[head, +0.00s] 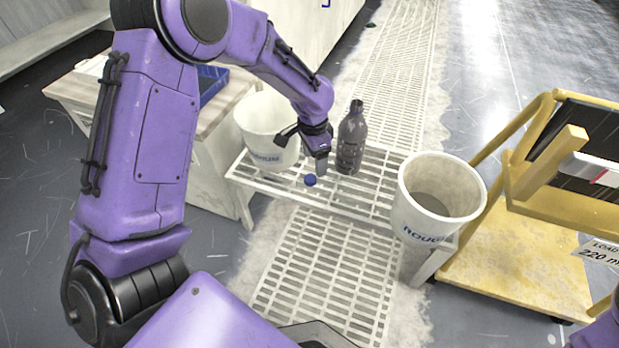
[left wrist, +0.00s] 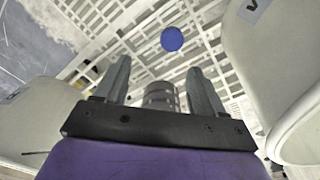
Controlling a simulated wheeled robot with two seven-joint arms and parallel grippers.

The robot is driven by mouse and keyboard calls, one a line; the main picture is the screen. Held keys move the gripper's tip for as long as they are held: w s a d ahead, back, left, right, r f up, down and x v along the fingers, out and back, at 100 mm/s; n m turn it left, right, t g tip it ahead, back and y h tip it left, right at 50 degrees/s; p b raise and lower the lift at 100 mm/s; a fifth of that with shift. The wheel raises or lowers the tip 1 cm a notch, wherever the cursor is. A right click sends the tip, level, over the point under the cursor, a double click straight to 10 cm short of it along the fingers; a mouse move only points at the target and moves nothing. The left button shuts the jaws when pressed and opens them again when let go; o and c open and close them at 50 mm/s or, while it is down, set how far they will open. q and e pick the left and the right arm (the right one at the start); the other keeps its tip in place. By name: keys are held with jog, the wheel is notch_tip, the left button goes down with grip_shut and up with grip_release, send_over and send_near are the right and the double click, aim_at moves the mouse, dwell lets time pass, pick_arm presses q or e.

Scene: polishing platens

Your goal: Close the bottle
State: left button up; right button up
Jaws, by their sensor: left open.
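A dark grey bottle (head: 351,140) stands upright on the white slatted table (head: 385,190). A small blue cap (head: 310,180) lies apart from it, left of and nearer than the bottle. My left gripper (head: 321,166) points down just behind the cap and left of the bottle. In the left wrist view its open fingers (left wrist: 160,76) hold nothing, and the blue cap (left wrist: 172,39) lies beyond the fingertips. A banded grey cylinder shows between the fingers there; I cannot tell if it is the bottle. My right gripper is out of view.
A white bucket (head: 262,118) stands left of the gripper, partly hidden by my arm. Another white bucket (head: 405,205) stands at the table's right end. A yellow cart (head: 510,265) is at the right. A wooden-topped bench (head: 73,88) is at the left. Slats between cap and right bucket are clear.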

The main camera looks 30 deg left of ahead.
pick_arm(q)
jog(key=a+r+m, duration=0.1)
jog(key=a+r, duration=0.1)
jog(key=b, duration=0.3)
send_over(309, 179)
jog(key=shift+w+d+f, duration=0.1)
jog(key=shift+w+f, duration=0.1)
jog(key=shift+f, duration=1.15)
jog(key=shift+w+f, duration=0.15)
jog(key=shift+f, duration=1.2)
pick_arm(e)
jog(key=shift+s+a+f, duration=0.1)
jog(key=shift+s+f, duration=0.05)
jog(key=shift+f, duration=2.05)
pick_arm(q)
jog(key=shift+f, duration=0.1)
jog(key=f+b, duration=0.4)
jog(key=f, duration=0.1)
jog(key=shift+s, duration=0.2)
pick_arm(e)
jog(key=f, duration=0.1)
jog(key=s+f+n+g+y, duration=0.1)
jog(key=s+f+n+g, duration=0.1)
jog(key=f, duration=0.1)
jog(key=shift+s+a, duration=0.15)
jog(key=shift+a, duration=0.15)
